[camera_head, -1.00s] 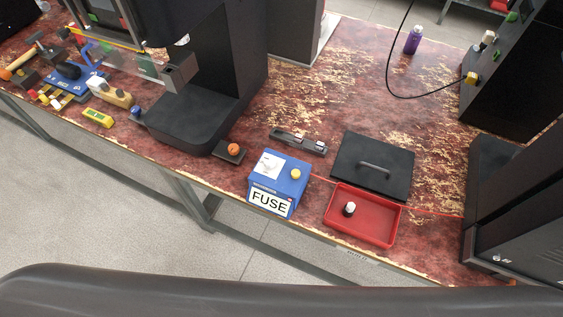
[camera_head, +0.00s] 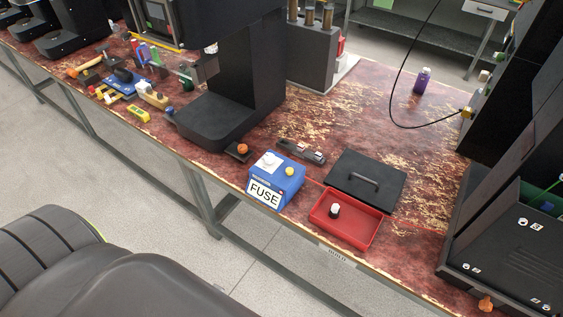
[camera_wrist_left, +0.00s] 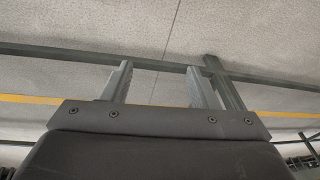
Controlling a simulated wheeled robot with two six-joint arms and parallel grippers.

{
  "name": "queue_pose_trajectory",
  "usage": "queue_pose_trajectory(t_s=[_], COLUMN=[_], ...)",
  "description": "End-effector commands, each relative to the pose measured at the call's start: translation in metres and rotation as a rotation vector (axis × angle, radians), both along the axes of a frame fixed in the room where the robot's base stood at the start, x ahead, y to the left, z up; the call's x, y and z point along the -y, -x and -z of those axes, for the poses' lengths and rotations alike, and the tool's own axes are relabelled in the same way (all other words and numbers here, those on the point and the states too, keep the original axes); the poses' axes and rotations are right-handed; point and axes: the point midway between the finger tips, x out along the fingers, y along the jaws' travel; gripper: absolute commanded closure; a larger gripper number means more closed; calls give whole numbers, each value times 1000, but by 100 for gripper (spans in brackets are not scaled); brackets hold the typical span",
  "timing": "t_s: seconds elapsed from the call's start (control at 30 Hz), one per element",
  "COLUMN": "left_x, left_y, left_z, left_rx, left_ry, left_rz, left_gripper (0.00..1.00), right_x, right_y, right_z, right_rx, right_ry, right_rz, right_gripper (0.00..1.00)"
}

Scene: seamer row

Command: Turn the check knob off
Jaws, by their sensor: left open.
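No knob in view carries a label that I can read as "check". A blue box (camera_head: 275,187) marked FUSE sits near the table's front edge, with a white knob-like part (camera_head: 268,160) and a yellow round button (camera_head: 289,171) on top. An orange knob (camera_head: 242,148) on a small dark base is just left of it. Another orange knob (camera_head: 486,304) shows low on the dark machine at the right. My left gripper (camera_wrist_left: 163,82) shows in the left wrist view with its fingers apart and empty, against the floor and grey bars. My right gripper is not in view.
A red tray (camera_head: 346,236) holds a black-and-white piece (camera_head: 334,210). A black plate with a handle (camera_head: 366,180) lies behind it. A tall black machine (camera_head: 220,118) stands left of the box; a dark cabinet (camera_head: 515,240) stands right.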

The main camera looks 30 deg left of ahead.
Motion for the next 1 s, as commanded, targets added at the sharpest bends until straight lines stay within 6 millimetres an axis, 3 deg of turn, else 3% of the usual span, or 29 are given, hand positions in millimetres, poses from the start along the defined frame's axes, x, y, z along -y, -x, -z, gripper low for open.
queue_pose_trajectory(t_s=[0.23, 0.47, 0.6, 0.77, 1.0], left_x=[-1, 3, 5, 1, -13], left_y=[-39, -69, -103, -149, -235], left_z=[-86, -168, -209, -225, -250], left_rx=[47, 70, 58, 11, -69], left_ry=[-13, -18, -16, -14, -14], left_rz=[6, 38, 99, 171, 258], left_gripper=[46, 46, 46, 46, 46], right_x=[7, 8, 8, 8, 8], right_y=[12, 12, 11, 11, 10], right_z=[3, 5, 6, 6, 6], right_rx=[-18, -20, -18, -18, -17], right_ry=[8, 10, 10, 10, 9], right_rz=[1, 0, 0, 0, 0], right_gripper=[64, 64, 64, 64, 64])
